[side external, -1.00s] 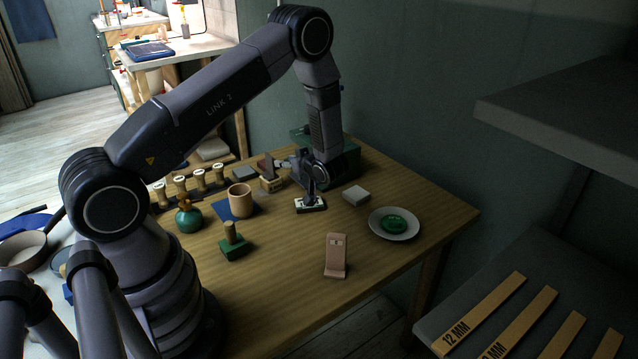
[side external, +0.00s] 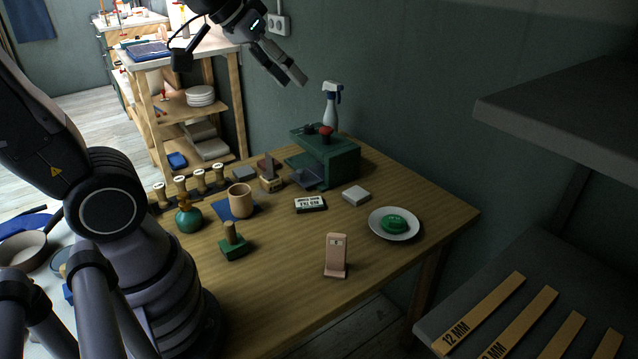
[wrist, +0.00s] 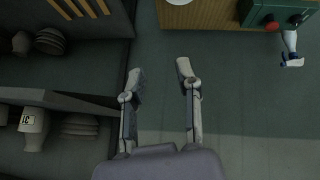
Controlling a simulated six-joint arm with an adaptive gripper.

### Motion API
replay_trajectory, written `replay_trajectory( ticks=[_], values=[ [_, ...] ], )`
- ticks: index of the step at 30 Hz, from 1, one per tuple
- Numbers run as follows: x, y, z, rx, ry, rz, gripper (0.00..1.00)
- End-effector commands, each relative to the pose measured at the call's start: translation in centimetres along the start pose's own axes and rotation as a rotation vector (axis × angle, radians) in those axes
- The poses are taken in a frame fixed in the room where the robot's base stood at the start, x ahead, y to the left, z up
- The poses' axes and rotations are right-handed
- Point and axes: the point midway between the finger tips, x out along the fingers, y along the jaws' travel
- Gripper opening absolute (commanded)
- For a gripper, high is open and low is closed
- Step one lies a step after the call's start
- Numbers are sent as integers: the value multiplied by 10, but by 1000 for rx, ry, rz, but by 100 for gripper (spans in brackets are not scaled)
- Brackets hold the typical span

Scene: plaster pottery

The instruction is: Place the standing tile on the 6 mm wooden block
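A pale pink tile-like piece (side external: 336,251) stands upright on a small foot near the front edge of the wooden table, with a small dark mark near its top. A small wooden block (side external: 271,183) with a dark label sits at the back of the table, a reddish-brown piece at it; I cannot read the label's size. My gripper (side external: 291,76) is raised high above the back of the table, far from both. In the wrist view my gripper (wrist: 160,72) has its fingers apart with nothing between them.
A black-edged labelled block (side external: 310,203), a white block (side external: 356,196) and a plate (side external: 409,234) with a green disc lie mid-table. A green press (side external: 335,158) and spray bottle (side external: 331,105) stand behind. Wooden strips, one marked 12 MM (side external: 480,315), lie on the right-hand bench.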

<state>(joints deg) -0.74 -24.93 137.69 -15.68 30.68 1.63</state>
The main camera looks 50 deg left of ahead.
Motion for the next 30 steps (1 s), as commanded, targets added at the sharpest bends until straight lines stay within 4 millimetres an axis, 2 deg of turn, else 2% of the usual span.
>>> replay_trajectory(
  ticks=[1, 3, 6, 9, 30],
  values=[
    [-19, -4, 22, 58, -24, -20, 33],
    [-37, -14, 49, 122, -72, -59, 33],
    [-53, -27, 76, 179, -118, -110, 33],
    [-60, -35, 90, 204, -143, -141, 33],
    [-62, -36, 92, 208, -150, -148, 33]
  ],
)
